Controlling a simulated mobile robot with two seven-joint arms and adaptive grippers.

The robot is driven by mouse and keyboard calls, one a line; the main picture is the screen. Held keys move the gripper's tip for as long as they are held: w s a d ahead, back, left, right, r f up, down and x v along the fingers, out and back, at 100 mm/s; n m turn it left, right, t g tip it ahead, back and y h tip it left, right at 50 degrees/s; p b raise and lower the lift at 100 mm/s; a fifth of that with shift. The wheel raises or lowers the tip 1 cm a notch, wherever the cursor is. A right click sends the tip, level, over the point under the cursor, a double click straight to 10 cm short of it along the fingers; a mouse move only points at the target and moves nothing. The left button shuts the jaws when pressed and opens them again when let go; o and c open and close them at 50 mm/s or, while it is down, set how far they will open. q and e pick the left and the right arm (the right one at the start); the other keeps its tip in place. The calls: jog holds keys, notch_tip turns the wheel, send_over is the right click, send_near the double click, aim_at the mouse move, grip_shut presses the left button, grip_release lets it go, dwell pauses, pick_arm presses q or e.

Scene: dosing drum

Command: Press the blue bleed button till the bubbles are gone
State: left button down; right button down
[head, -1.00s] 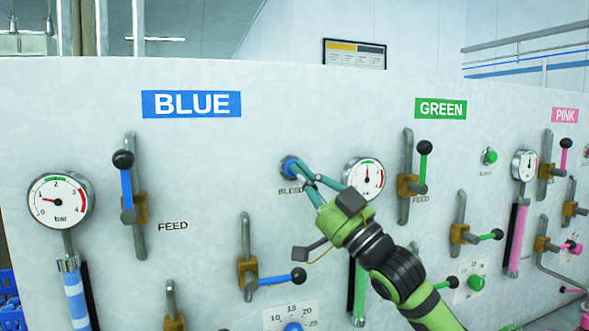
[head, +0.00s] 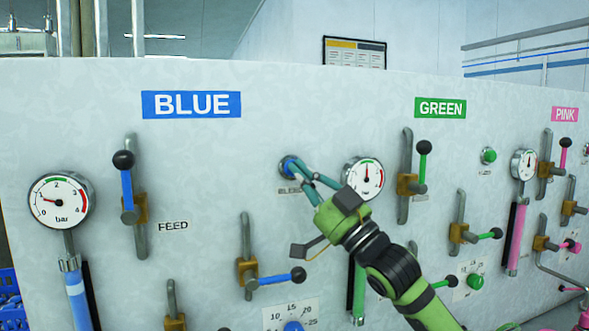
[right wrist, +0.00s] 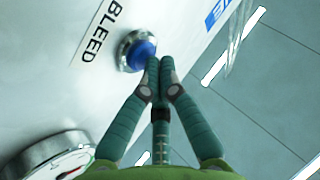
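The blue bleed button (head: 287,164) sits in a metal ring on the panel, above the word BLEED. It also shows in the right wrist view (right wrist: 139,54). My right gripper (head: 294,168) has its teal fingertips at the button, partly covering it. In the right wrist view its fingers (right wrist: 160,64) are together with nothing between them, and the tips touch or nearly touch the button's edge. How far the button is pushed in I cannot tell. The blue sight tube (head: 78,303) at lower left is mostly blue with paler patches; its bottom is cut off. My left gripper is out of view.
The blue gauge (head: 60,202) reads about 1 bar. The FEED lever (head: 127,190) and a lower blue-handled lever (head: 275,279) stick out from the panel. A second gauge (head: 364,179) is close behind my right gripper. Green and pink controls lie to the right.

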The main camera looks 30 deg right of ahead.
jog(key=shift+s+a+f+b, duration=0.1)
jog(key=shift+s+a+b, duration=0.1)
jog(key=shift+s+b, duration=0.45)
jog(key=shift+s, duration=0.2)
jog(key=shift+w+p, duration=0.3)
jog(key=shift+p, duration=0.2)
jog(key=shift+w+d+p, duration=0.2)
jog(key=shift+w+p, duration=0.15)
jog(key=shift+w, duration=0.2)
dwell(0.6)
jog(key=shift+s, duration=0.15)
jog(key=shift+s+a+b, duration=0.2)
jog(key=shift+s+b, duration=0.25)
jog(key=shift+s, duration=0.25)
